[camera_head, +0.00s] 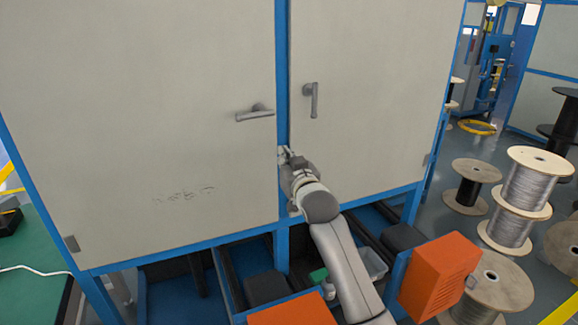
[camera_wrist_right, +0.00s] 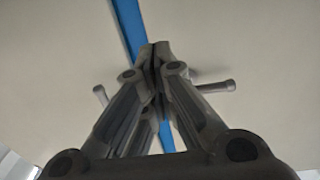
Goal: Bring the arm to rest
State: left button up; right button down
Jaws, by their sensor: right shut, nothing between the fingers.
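My right gripper (camera_head: 283,153) is in front of the blue post between two pale cabinet doors, a little below the door handles. In the right wrist view its fingers (camera_wrist_right: 155,55) meet at the tips, with nothing between them. The left door (camera_head: 140,110) has a grey lever handle (camera_head: 255,112) lying nearly level. The right door (camera_head: 375,90) has a grey handle (camera_head: 311,100) pointing straight down. Both doors look shut. In the wrist view, parts of the handles (camera_wrist_right: 215,87) show on either side behind the fingers. My left gripper is not in view.
Below the doors are a blue frame (camera_head: 185,243), dark bins and an orange box (camera_head: 438,275). Wire spools (camera_head: 535,180) stand on the floor at right. A green table (camera_head: 35,255) with a white cable is at left.

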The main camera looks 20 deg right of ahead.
jog(key=s+a+f+n+g, duration=0.15)
jog(key=s+f+g, duration=0.25)
jog(key=s+f, duration=0.75)
jog(key=s+a+f+g, duration=0.3)
jog(key=s+f+g, duration=0.1)
jog(key=s+f, duration=0.75)
jog(key=s+a+f+n+g+y, duration=0.1)
jog(key=s+a+f+g, duration=0.2)
jog(key=s, duration=0.8)
jog(key=s+f+g, duration=0.3)
jog(key=s+f, duration=0.2)
jog(key=s, duration=0.7)
notch_tip(320, 180, down, 26)
jog(key=s+g, duration=0.1)
jog(key=g, duration=0.1)
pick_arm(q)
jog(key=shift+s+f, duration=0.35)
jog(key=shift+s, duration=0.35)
pick_arm(e)
jog(key=s+d+f+g, duration=0.1)
jog(key=s+d+f, duration=0.2)
jog(key=s+f, duration=1.3)
jog(key=shift+s+f+n, duration=0.35)
jog(key=shift+s, duration=0.45)
